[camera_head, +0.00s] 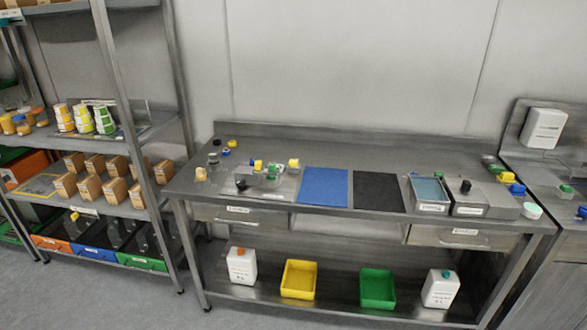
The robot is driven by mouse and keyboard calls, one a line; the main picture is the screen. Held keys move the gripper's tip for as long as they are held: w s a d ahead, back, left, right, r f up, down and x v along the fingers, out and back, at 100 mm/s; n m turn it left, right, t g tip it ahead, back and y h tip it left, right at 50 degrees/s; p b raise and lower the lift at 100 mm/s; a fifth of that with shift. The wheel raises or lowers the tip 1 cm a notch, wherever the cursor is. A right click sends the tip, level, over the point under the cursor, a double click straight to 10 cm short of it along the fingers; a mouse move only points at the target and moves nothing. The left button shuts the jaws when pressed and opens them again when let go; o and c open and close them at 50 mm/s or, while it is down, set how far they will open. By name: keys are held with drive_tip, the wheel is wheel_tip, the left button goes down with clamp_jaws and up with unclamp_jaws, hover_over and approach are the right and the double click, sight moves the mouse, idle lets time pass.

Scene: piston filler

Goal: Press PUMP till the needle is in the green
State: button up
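I cannot make out a button marked PUMP, a gauge needle or a green zone at this size. A low metal unit (258,196) with a black knob (241,185) and small yellow and green parts sits on the left of the steel bench. Another metal unit (487,199) with a black knob (466,186) and a white label sits on the right of the bench. I cannot tell which of them carries the pump. My gripper is not in view.
The steel bench (345,133) holds a blue mat (324,187), a black mat (377,191) and a metal tray (427,208). Yellow (299,279) and green (377,288) bins stand on its lower shelf. A loaded rack (115,70) stands left; another steel counter (573,240) stands right.

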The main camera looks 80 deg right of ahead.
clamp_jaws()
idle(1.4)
